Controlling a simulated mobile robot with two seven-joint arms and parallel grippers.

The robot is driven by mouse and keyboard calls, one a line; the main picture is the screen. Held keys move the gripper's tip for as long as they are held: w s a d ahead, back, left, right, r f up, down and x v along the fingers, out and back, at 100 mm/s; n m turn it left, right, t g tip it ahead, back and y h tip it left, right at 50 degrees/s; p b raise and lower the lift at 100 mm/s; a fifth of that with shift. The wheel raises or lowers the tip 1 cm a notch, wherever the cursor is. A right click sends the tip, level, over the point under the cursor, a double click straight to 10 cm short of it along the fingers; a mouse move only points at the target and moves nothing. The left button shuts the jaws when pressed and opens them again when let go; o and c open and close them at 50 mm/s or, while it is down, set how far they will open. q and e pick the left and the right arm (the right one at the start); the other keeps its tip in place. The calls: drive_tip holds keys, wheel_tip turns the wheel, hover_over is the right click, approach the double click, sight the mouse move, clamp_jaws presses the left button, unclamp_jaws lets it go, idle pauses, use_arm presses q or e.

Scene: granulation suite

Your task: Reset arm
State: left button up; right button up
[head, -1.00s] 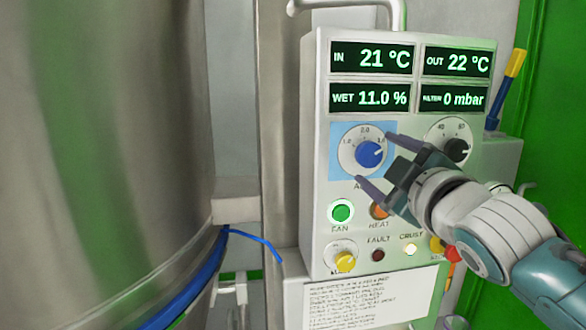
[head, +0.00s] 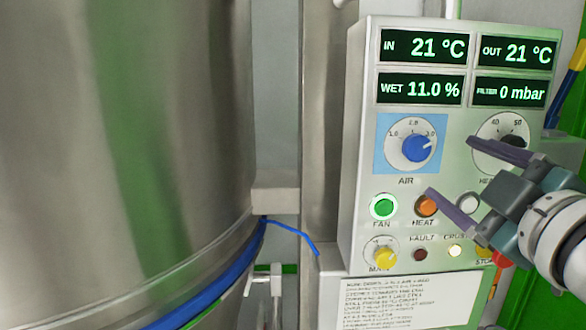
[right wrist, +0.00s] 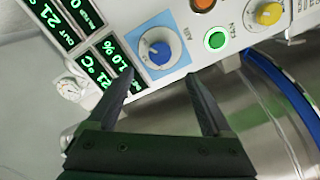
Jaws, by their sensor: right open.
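My right gripper (head: 468,182) is open and empty in front of the right part of the control panel (head: 352,180). Its upper finger overlaps the black heat dial (head: 512,128), and its lower finger is near the orange heat button (head: 425,206). The blue air dial (head: 416,148) is clear, to the left of the fingers. In the right wrist view the open fingers (right wrist: 165,95) point toward the panel, with the blue dial (right wrist: 156,52) beyond and between them. My left gripper does not show.
The panel has a lit green fan button (head: 383,207), a yellow knob (head: 386,255) and a lit crust lamp (head: 455,251). A printed notice (head: 400,300) hangs below. A large steel vessel (head: 120,120) with a blue band stands at left. A blue-and-yellow tool (head: 577,65) is at right.

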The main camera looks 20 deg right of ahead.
drive_tip(key=s+a+f+m+g+y, duration=0.2)
drive_tip(key=s+a+f+g, duration=0.25)
drive_tip(key=s+f, duration=0.2)
drive_tip(key=s+a+f+m+g+y, duration=0.1)
drive_tip(key=s+a+f+m+g, duration=0.15)
drive_tip(key=s+f+g, duration=0.4)
drive_tip(key=s+a+f+m+g+y, duration=0.2)
drive_tip(key=s+a+f+g, duration=0.15)
drive_tip(key=s, duration=0.55)
wheel_tip(320, 180, up, 29)
drive_tip(key=p, duration=3)
drive_tip(key=shift+s+a+t, duration=0.25)
drive_tip(key=shift+a+t, duration=0.1)
